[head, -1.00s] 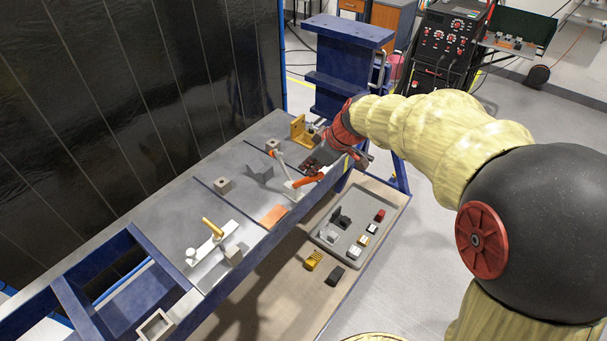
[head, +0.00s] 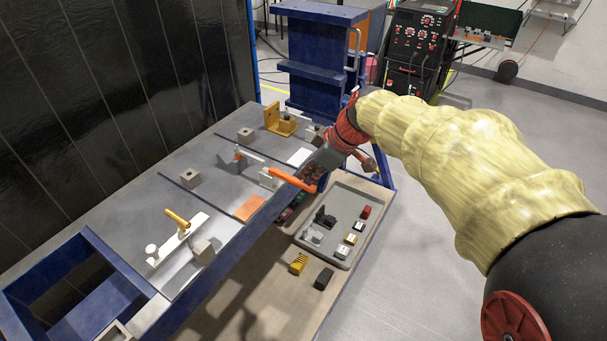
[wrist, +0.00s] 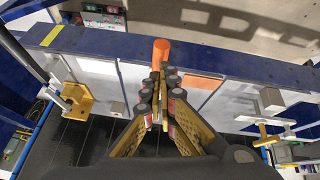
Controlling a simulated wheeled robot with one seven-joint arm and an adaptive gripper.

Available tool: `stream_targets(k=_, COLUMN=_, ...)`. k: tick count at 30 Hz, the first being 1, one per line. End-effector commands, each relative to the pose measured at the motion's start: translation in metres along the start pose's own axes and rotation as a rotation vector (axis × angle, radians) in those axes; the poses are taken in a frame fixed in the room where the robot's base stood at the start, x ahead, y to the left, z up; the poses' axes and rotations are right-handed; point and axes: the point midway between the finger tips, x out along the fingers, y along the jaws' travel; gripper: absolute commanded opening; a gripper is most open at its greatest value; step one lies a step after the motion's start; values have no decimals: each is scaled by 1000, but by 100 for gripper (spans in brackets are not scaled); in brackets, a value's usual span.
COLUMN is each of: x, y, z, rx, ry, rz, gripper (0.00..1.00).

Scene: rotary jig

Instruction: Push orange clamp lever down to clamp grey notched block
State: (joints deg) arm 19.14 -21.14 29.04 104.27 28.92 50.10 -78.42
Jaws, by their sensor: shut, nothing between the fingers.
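The orange clamp lever (head: 292,180) reaches out from its clamp over the front edge of the bench. A pale arm of the clamp extends back toward the dark grey notched block (head: 227,157), which sits on the bench and is partly covered. I cannot tell whether the clamp touches the block. My gripper (head: 316,173) is shut and empty, right by the lever's outer part. In the wrist view, the orange lever's end (wrist: 160,52) shows just beyond my closed fingertips (wrist: 158,75); contact is unclear. My fingers hide the clamp's base there.
A yellow-handled clamp (head: 177,218) is nearer. An orange square (head: 249,207) marks the bench. Below, a grey tray (head: 296,238) holds small parts.

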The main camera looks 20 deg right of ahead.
Motion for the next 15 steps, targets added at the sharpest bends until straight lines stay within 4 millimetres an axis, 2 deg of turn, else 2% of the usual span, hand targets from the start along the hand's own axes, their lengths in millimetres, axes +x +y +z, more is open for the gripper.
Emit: stream_targets(k=15, x=9, y=-3, z=11, rx=1, ry=-3, rz=-3, gripper=0)
